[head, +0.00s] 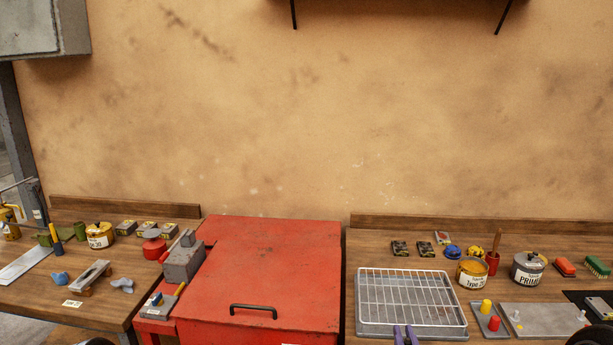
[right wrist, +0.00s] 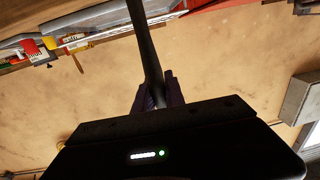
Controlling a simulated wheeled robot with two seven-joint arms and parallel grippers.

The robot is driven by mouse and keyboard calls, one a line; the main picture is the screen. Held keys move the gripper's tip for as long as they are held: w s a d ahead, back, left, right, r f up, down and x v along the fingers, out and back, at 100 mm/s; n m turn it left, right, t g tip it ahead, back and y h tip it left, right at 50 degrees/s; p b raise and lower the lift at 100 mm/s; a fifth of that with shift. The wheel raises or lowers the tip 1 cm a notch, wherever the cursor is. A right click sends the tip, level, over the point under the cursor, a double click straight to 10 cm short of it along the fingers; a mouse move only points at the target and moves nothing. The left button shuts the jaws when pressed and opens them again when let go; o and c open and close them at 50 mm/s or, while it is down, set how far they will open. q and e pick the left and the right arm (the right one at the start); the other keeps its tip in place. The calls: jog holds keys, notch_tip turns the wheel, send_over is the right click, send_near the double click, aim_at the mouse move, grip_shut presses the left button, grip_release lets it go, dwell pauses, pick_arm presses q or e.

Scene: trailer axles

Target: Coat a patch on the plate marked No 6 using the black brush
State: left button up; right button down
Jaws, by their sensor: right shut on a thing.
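My right gripper (head: 405,336) shows at the bottom edge of the head view, by the front of the wire rack. In the right wrist view my right gripper (right wrist: 160,92) has its dark purple fingers shut on a long black handle, which I take as the black brush (right wrist: 144,38). The brush runs out of the top of that view, so its bristles are hidden. A grey plate (head: 549,320) lies on the right bench and another grey plate (head: 25,265) on the left bench. No No 6 marking is readable on either. My left gripper is not in view.
A wire rack over a grey tray (head: 362,330) lies on the right bench. A red cabinet (head: 275,265) stands between the benches.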

jog(key=shift+s+a+f+n+y, duration=0.2)
jog(key=shift+a+f+y, duration=0.1)
jog(key=shift+a, duration=0.35)
jog(key=shift+s+a+f+n+y, duration=0.1)
jog(key=shift+s+a+f+y, duration=0.15)
jog(key=shift+a, duration=0.35)
jog(key=shift+d, duration=0.1)
